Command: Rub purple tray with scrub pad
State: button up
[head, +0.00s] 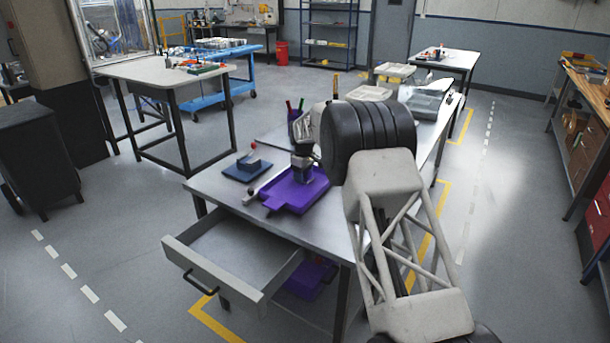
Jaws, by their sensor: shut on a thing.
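The purple tray (291,198) lies flat on the near part of the grey metal table, its short handle tab pointing to the lower left. My gripper (302,157) comes down from above over the tray's far middle part. It is shut on a small dark block with a greyish side, which seems to be the scrub pad (302,172). The block is at or just above the tray's surface; I cannot tell whether it touches. The gripper hides most of the block and part of the tray behind it.
Left of the tray are a blue plate (240,174) with a grey part and a red-knobbed piece on it. A dark cup with pens (293,117) stands behind. The table's front drawer (235,259) hangs open. Grey bins (426,103) stand at the far end.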

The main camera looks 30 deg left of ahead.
jog(key=shift+r, duration=3.85)
jog(key=shift+s+d+r, duration=0.1)
jog(key=shift+s, duration=0.75)
jog(key=s+d, duration=0.1)
jog(key=s, duration=0.4)
jog(key=s+d, duration=0.1)
jog(key=s, duration=0.5)
jog(key=s+d+f, duration=0.1)
jog(key=s, duration=0.5)
jog(key=shift+s+d, duration=0.15)
jog(key=shift+d, duration=0.15)
jog(key=s+a+f, duration=0.3)
jog(key=s+f, duration=0.1)
jog(key=s, duration=0.6)
jog(key=s+a+f, duration=0.3)
jog(key=s+f, duration=0.2)
jog(key=s, duration=0.4)
jog(key=shift+s, duration=0.35)
jog(key=shift+a, duration=0.1)
